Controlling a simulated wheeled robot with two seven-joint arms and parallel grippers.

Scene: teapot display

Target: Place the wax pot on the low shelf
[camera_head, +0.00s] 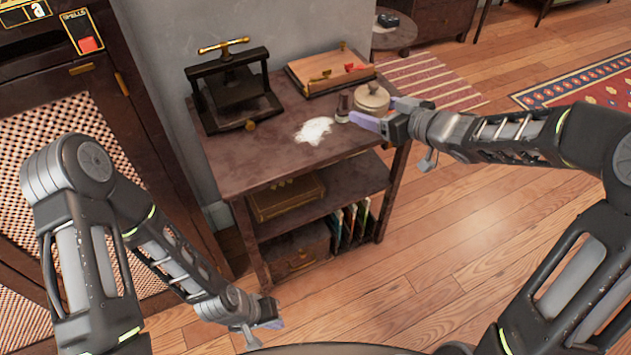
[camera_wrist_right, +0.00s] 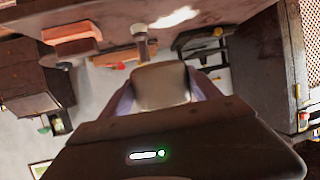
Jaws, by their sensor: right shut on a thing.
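The wax pot (camera_head: 371,98), a cream round lidded pot, is at the right end of the table top. My right gripper (camera_head: 372,117) is shut on it, with a purple finger along its near side. In the right wrist view the pot (camera_wrist_right: 160,86) sits between the two purple fingers (camera_wrist_right: 160,98). I cannot tell whether its base touches the table. Below the top is a shelf board (camera_head: 345,182) with a brown box on it. My left gripper (camera_head: 270,323) hangs low in front of the stand, apart from everything; its opening is unclear.
A white patch (camera_head: 314,131), a black press (camera_head: 235,92) and a wooden tray (camera_head: 330,72) are on the table top. The box (camera_head: 287,197), upright folders (camera_head: 352,226) and a chest (camera_head: 296,256) fill much of the space below.

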